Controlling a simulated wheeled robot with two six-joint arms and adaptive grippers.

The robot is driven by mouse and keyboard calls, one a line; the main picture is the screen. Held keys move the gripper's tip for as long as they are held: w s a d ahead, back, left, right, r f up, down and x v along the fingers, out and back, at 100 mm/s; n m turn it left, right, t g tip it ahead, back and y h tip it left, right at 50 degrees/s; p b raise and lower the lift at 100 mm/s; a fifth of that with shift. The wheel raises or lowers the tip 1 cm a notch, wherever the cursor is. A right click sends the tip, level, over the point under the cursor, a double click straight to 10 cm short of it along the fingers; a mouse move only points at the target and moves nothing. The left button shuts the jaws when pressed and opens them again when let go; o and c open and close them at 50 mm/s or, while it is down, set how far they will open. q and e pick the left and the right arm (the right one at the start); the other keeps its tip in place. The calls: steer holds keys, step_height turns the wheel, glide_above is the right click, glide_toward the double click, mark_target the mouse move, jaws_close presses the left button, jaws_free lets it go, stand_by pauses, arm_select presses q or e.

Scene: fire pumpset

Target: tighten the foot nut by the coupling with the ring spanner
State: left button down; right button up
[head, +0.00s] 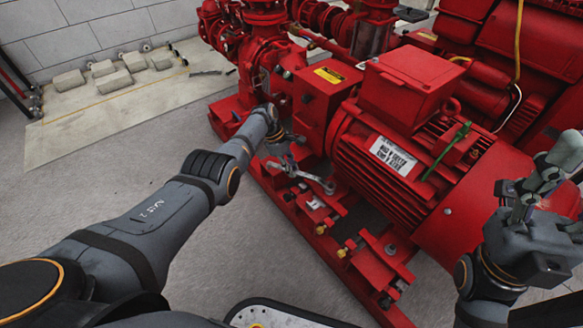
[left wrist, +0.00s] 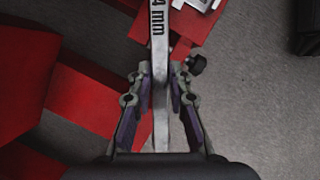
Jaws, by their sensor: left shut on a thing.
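My left gripper (head: 287,150) is shut on a grey spanner (head: 312,179) low beside the pumpset's red base frame (head: 345,262). The spanner slopes down to the right, and its curved far end is over the frame, below the motor and coupling guard. In the left wrist view the spanner (left wrist: 160,70) runs up between both fingers (left wrist: 160,108), with "4 mm" lettering readable. I cannot make out the foot nut or whether the ring is around it. My right gripper (head: 530,185) is raised in front of the motor, fingers apart and empty.
The red motor (head: 400,165) with its terminal box (head: 408,85) stands right of the spanner. A green rod (head: 447,150) leans on it. Brass-coloured fittings (head: 342,253) sit along the frame. Grey floor (head: 245,262) in front is clear; loose blocks (head: 113,82) lie by the wall.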

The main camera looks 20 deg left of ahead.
arm_select(q)
steer(key=shift+r+p, duration=1.35)
steer(key=shift+r, duration=0.25)
